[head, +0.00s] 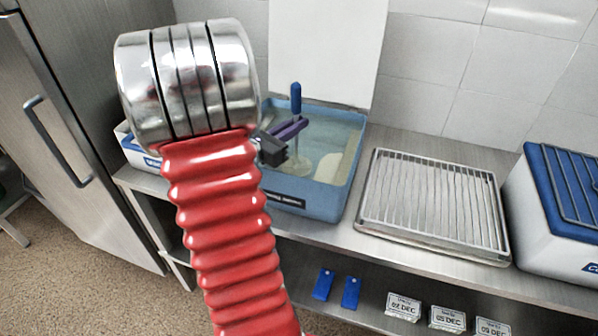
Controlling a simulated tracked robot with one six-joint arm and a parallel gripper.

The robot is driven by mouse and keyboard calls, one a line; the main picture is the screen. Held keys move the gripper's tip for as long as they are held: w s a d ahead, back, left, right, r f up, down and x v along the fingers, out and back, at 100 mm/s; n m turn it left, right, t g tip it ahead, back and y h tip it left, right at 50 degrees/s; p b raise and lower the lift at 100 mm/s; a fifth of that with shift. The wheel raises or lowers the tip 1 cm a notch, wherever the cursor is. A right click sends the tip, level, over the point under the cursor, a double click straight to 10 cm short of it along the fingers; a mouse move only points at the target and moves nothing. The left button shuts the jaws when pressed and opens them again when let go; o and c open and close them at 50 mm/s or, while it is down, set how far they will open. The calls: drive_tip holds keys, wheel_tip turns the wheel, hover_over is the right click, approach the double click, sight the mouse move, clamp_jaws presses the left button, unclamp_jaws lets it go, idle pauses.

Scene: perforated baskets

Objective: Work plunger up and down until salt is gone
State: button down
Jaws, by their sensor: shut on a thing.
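A plunger (296,100) with a blue handle and a thin metal shaft stands nearly upright in a blue tub of cloudy liquid (318,196). My gripper (297,126), with dark purple fingers, is shut on the plunger's shaft just below the blue handle. The lower end of the plunger is under the liquid near a pale whitish patch (303,163), which may be salt or the plunger's disc; I cannot tell which. A pale slab-like shape (329,167) shows to its right in the tub. My red arm hides the tub's left part.
A metal rack on a tray (432,205) lies right of the tub on the steel counter. A white box with a blue lid (570,190) stands at the far right. Blue tags (324,285) and dated labels (447,319) are on the lower shelf. A steel fridge (85,130) stands left.

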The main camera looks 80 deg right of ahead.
drive_tip(key=shift+r, duration=0.35)
drive_tip(key=shift+s+a+f, duration=0.1)
drive_tip(key=shift+a+f, duration=0.1)
drive_tip(key=shift+f, duration=1.5)
drive_tip(key=shift+r, duration=0.1)
drive_tip(key=shift+d+r, duration=0.2)
drive_tip(key=shift+r, duration=1.4)
drive_tip(key=shift+w+r, duration=0.15)
drive_tip(key=shift+w, duration=0.05)
